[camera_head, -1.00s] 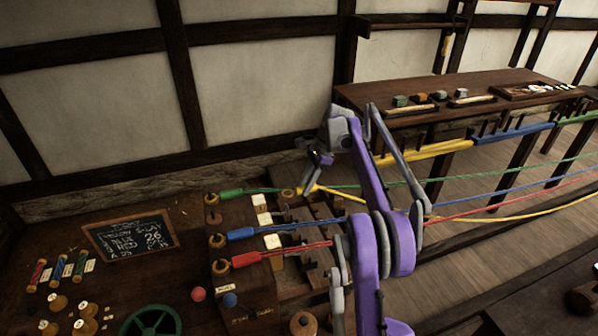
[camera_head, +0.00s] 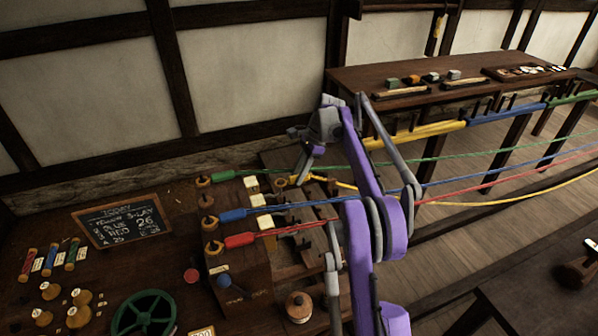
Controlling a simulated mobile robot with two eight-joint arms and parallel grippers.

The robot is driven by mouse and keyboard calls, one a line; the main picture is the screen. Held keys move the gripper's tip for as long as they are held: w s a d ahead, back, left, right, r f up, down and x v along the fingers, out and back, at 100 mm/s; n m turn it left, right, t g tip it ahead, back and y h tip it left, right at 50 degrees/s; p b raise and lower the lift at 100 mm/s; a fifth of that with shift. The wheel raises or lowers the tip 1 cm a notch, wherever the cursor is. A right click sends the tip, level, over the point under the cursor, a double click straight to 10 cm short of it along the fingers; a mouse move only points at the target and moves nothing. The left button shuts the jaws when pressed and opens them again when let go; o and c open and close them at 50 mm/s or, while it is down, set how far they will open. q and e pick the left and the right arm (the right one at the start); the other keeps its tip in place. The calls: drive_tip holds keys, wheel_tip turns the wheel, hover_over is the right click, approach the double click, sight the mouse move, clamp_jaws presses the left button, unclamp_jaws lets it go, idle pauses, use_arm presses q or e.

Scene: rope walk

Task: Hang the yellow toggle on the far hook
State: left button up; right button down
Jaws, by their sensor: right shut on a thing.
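The yellow toggle (camera_head: 295,180), with a round wooden end, is at the end of the yellow rope (camera_head: 345,186). My right gripper (camera_head: 304,174) is shut on it, partly hidden by its own fingers, right of the wooden hook block (camera_head: 237,272). A row of round wooden hooks stands along the block's left edge. The far hook (camera_head: 203,181) has the green toggle (camera_head: 222,176) by it. The second hook from the far end (camera_head: 207,201) looks bare. The blue toggle (camera_head: 233,215) and red toggle (camera_head: 239,240) are at the nearer hooks. My left gripper is out of view.
Green, blue and red ropes stretch rightward past my right arm. Pale tags (camera_head: 251,184) stand near them on the block. A long table (camera_head: 450,72) is behind on the right. A slate (camera_head: 122,219), spools and a green wheel (camera_head: 145,314) lie at the left.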

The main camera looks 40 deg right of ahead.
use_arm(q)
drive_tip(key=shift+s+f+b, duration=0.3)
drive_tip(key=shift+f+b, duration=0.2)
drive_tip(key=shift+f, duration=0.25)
use_arm(e)
drive_tip(key=shift+f, duration=1.5)
drive_tip(key=shift+f, duration=0.1)
drive_tip(key=c, duration=0.5)
unclamp_jaws()
drive_tip(key=shift+c, duration=0.2)
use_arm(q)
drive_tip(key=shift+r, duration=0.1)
use_arm(e)
drive_tip(key=shift+r+p, duration=1.9)
drive_tip(key=shift+r, duration=2.2)
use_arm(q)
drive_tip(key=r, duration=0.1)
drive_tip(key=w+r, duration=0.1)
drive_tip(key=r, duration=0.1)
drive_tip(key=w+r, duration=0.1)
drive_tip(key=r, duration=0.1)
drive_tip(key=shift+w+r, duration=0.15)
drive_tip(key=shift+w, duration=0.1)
use_arm(e)
drive_tip(key=shift+f, duration=0.1)
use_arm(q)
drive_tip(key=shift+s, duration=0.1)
